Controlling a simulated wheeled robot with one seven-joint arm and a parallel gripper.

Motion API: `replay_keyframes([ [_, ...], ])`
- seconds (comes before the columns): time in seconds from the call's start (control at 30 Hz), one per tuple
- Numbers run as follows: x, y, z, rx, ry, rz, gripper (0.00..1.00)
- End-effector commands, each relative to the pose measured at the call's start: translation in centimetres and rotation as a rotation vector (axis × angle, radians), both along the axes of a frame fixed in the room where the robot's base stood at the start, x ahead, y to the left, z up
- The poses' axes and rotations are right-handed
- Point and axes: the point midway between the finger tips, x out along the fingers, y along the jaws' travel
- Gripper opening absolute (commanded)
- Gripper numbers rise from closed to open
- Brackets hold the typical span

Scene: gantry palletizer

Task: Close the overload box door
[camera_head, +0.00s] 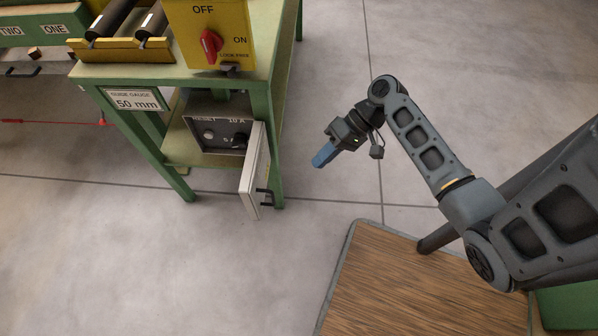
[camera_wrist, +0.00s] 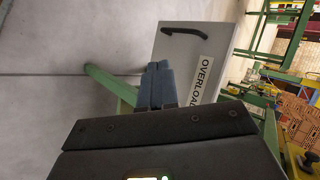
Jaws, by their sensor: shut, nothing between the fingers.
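The overload box (camera_head: 218,134) sits on the lower shelf of a green stand, its front panel with a knob and a round fitting showing. Its pale door (camera_head: 254,172) stands open, swung out from the box's right side, with a dark handle (camera_head: 265,197) on its outer face. My gripper (camera_head: 323,156) is shut and empty, in the air to the right of the door and apart from it in the head view. In the wrist view the door (camera_wrist: 182,52) shows its OVERLOAD label and black handle (camera_wrist: 198,30) beyond my blue fingertips (camera_wrist: 160,84).
The green stand (camera_head: 262,95) carries a yellow switch box (camera_head: 208,30) with a red knob, and dark rollers (camera_head: 112,18). A brown board (camera_head: 420,285) lies at the lower right. Floor between door and gripper is clear.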

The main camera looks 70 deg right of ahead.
Motion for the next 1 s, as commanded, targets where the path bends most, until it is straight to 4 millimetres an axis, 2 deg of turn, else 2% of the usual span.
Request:
replay_keyframes([
  [0.53, 4.4, 5.6, -6.8, -0.002, 0.004, 0.004, 0.0],
  [0.7, 6.0, 7.5, -6.4, -0.004, 0.002, 0.004, 0.0],
  [1.0, 6.8, 8.5, -6.5, -0.004, 0.002, 0.002, 0.0],
])
